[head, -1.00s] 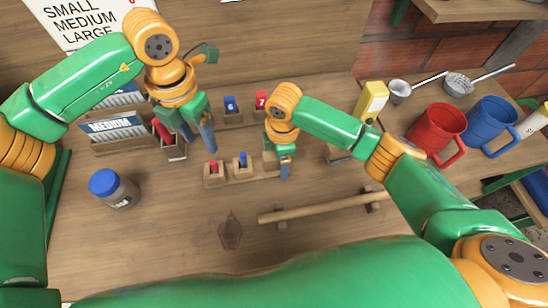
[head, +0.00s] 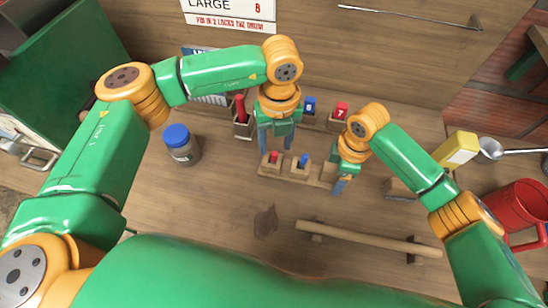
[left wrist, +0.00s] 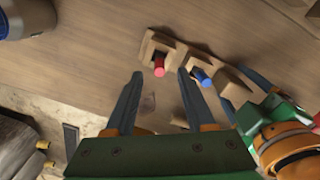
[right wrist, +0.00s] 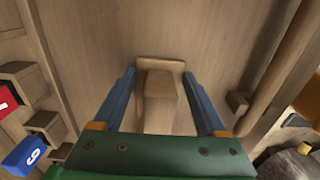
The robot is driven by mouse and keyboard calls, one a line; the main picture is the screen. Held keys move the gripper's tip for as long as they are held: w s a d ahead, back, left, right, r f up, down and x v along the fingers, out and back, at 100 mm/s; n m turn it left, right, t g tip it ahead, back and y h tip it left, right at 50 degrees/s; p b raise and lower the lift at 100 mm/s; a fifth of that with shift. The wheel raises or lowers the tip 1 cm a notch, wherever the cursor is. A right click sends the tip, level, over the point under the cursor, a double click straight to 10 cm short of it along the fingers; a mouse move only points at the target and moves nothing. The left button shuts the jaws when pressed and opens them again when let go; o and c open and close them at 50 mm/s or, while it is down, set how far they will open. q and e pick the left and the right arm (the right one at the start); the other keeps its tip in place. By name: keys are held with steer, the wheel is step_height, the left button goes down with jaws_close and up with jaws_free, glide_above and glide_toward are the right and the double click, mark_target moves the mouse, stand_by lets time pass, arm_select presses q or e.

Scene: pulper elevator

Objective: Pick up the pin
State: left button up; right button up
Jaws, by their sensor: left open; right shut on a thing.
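A wooden holder (head: 299,173) carries a red pin (head: 274,157) and a blue pin (head: 304,159), both upright in their blocks. The left wrist view shows the red pin (left wrist: 159,66) and, to its right, the blue pin (left wrist: 201,76). My left gripper (head: 276,142) is open and empty. In the left wrist view the red pin shows between its fingertips and the blue pin just outside the right finger; contact is not visible. My right gripper (head: 343,183) is shut on the holder's wooden end block (right wrist: 160,103), with one finger on each side.
A blue-lidded jar (head: 182,146) stands at left. Behind the pins are a box with a red object (head: 241,110), a blue block (head: 309,105) and a red block (head: 340,110). A wooden bar (head: 365,238) lies in front at right. A red mug (head: 520,212) is far right.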

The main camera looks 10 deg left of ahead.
mark_target(275, 153)
arm_select(q)
step_height(275, 153, down, 5)
steer(key=shift+s+r, duration=0.1)
steer(key=shift+s, duration=0.05)
jaws_close()
steer(key=shift+r, duration=0.1)
step_height(275, 153, up, 10)
arm_select(e)
steer(key=o, duration=1.4)
steer(key=shift+r, duration=0.1)
